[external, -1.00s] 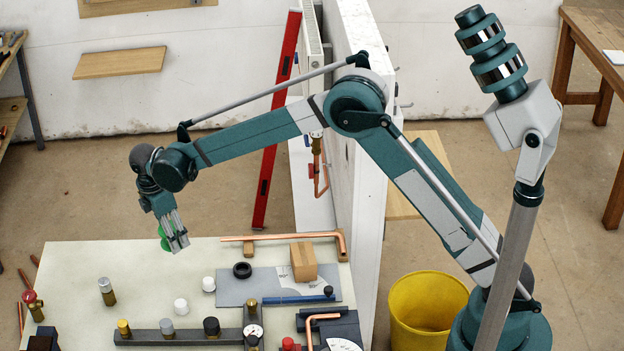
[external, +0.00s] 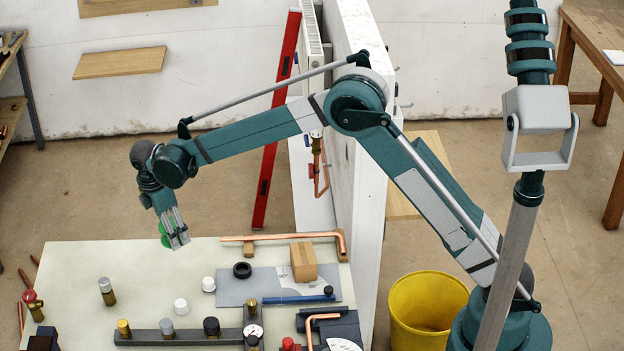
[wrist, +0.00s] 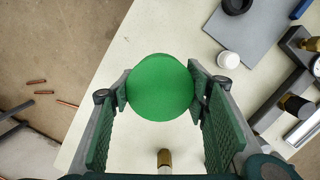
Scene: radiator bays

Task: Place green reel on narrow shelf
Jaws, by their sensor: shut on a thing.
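The green reel (wrist: 160,88) is held between the two fingers of my gripper (wrist: 160,92), with its round green face towards the wrist camera. In the external view only a sliver of the reel (external: 164,236) shows behind the fingers. My gripper (external: 175,236) is shut on it, pointing down above the far edge of the pale workbench (external: 110,262). A short wooden shelf (external: 120,63), the narrower of two on the back wall, looks bare. It stands apart from the gripper.
A longer wooden shelf (external: 145,5) is cut off at the top. A white partition (external: 368,200) stands right of the bench; a red level (external: 277,120) leans nearby.

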